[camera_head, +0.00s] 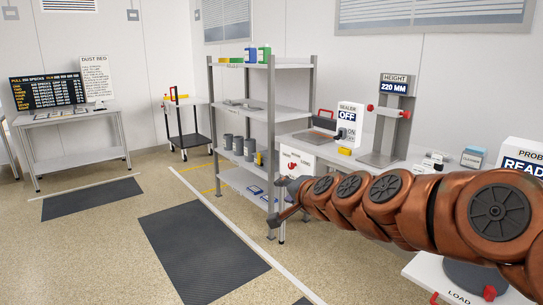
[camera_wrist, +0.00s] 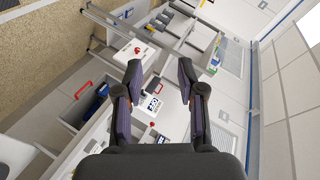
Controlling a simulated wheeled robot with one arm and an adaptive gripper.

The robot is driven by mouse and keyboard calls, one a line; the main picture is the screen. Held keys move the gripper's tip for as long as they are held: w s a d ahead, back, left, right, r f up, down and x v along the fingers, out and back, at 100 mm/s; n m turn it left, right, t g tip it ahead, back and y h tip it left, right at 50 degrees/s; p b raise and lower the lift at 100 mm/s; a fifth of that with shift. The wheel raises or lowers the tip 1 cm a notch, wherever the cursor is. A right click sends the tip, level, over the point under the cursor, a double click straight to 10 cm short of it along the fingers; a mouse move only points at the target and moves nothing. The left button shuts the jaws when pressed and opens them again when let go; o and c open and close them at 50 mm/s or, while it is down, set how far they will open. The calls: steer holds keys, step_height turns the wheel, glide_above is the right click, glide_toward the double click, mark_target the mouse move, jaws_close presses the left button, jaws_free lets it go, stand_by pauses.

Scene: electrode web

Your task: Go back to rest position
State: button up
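My gripper (camera_wrist: 160,75) is open in the wrist view, its two fingers apart with nothing between them. In the head view my gripper (camera_head: 283,203) is at the end of my copper-coloured arm, which stretches in from the lower right. It is in front of the shelf rack's right side and the bench, and appears apart from them. The wrist view is strongly tilted, with the bench and its sealer sign (camera_wrist: 150,103) showing behind the fingers.
A metal shelf rack (camera_head: 272,120) stands in the middle. The bench to its right carries a sealer sign (camera_head: 348,120) reading OFF and a height stand (camera_head: 385,125) reading 220 MM. A cart (camera_head: 185,140) is farther back. Floor with dark mats (camera_head: 200,250) is clear at left.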

steer(key=s+d+f+n+g+p, duration=0.1)
steer(key=s+n+g+p, duration=0.25)
steer(key=s, duration=0.65)
steer(key=s+f+n+g+p, duration=0.2)
steer(key=s+n+g+p, duration=0.15)
steer(key=s, duration=0.65)
steer(key=s+d+g+h+p, duration=0.1)
steer(key=s+d, duration=0.3)
steer(key=s, duration=0.4)
steer(key=s+d+g+h+p, duration=0.2)
steer(key=s+d+g+p, duration=0.1)
steer(key=s, duration=0.5)
steer(key=s+d+f+n+g+h+p, duration=0.1)
steer(key=s+d+g+h+p, duration=0.1)
steer(key=s+d, duration=0.4)
steer(key=shift+s+d+g, duration=0.25)
steer(key=shift+s+g, duration=0.55)
steer(key=shift+s, duration=0.15)
